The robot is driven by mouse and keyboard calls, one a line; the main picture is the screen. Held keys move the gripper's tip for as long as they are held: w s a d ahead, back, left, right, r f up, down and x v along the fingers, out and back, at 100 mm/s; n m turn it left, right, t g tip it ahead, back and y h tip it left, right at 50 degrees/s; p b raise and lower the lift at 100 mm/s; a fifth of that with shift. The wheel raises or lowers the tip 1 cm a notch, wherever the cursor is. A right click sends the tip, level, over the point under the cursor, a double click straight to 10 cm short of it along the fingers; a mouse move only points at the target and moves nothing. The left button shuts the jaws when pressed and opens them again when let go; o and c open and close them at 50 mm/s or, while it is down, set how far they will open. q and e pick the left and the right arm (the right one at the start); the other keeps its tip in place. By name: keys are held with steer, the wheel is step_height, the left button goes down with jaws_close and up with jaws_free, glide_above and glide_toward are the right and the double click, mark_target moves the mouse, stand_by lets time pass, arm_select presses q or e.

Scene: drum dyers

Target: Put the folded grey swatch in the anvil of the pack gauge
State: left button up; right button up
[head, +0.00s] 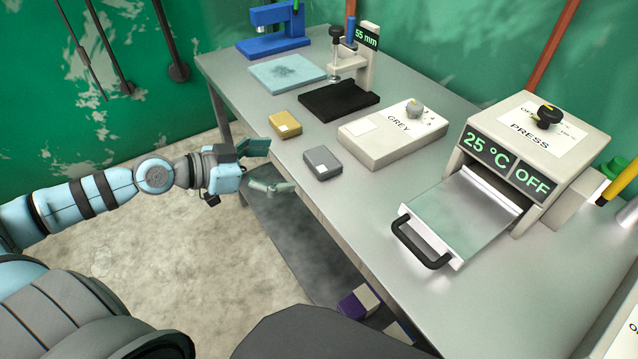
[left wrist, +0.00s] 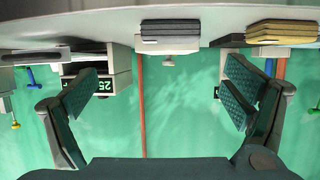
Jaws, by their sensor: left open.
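The folded grey swatch (head: 322,163) lies flat on the table near its front edge, with a pale label on top. It also shows in the left wrist view (left wrist: 170,45), which is upside down. The pack gauge (head: 364,72) stands farther back, a beige frame with a black screw knob and a display reading 55 mm. My right gripper is out of view.
A yellow folded swatch (head: 285,125) lies left of the grey one. A black pad (head: 338,100), a light blue mat (head: 287,72) and a blue device (head: 273,30) are behind. A box marked GREY (head: 392,140) and the press (head: 530,150), its tray out, stand right.

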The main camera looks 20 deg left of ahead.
mark_target(319, 159)
arm_select(q)
steer(key=w+f+b, duration=0.1)
steer(key=w, duration=0.1)
steer(key=w+d+f+b, duration=0.2)
steer(key=w, duration=0.1)
steer(key=shift+w, duration=0.35)
steer(key=shift+d+b, duration=0.1)
steer(key=shift+b, duration=0.25)
steer(key=shift+w+d+r, duration=0.1)
steer(key=shift+d, duration=0.05)
steer(key=b+x, duration=0.2)
steer(key=x, duration=0.2)
steer(key=shift+w, duration=0.3)
steer(key=shift+w+d, duration=0.1)
steer(key=shift+w, duration=0.05)
steer(key=shift+c, duration=0.6)
steer(key=c, duration=1.2)
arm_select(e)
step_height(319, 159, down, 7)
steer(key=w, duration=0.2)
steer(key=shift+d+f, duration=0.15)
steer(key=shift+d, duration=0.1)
